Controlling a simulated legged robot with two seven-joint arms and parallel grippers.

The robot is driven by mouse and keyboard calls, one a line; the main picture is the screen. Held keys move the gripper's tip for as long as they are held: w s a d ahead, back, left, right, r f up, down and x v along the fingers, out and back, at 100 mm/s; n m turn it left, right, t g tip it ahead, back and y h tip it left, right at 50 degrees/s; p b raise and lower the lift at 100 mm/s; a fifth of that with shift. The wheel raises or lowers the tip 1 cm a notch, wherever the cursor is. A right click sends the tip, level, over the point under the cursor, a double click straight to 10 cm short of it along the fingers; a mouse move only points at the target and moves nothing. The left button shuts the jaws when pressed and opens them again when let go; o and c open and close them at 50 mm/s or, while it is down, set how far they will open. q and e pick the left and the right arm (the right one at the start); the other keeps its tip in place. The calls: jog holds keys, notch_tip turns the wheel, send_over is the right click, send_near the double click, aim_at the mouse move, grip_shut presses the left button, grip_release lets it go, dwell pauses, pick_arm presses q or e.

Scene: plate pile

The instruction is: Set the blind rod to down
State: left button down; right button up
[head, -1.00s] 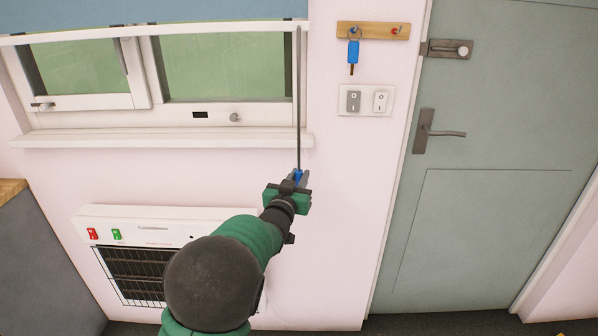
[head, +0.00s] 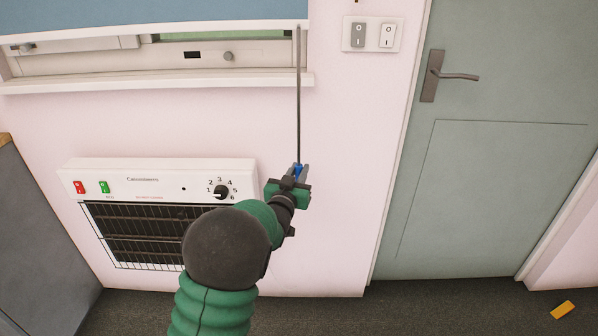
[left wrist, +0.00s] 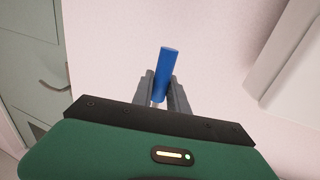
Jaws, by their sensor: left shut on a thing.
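The blind rod (head: 298,95) is a thin grey rod that hangs from the right end of the blue blind (head: 150,16) in the head view. Its blue handle (left wrist: 168,68) shows in the left wrist view, between the jaws and sticking out past them. My left gripper (head: 297,172) is shut on this blue handle at the rod's lower end, in front of the pink wall. It also shows in the left wrist view (left wrist: 163,92). The blind covers most of the window, with a low strip of glass showing. My right gripper is not in view.
A white heater (head: 150,178) with a dial and switches is on the wall below the window sill (head: 150,85). Light switches (head: 372,35) are right of the rod. A grey-green door (head: 490,190) stands at the right. A yellow object (head: 563,310) lies on the floor.

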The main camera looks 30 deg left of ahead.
pick_arm(q)
jog(key=shift+d+f, duration=0.1)
jog(key=shift+f, duration=0.3)
jog(key=c, duration=1.3)
grip_release()
jog(key=shift+r, duration=0.1)
jog(key=shift+s, duration=0.15)
jog(key=b+v, duration=0.7)
jog(key=v, duration=0.9)
jog(key=shift+s, duration=0.25)
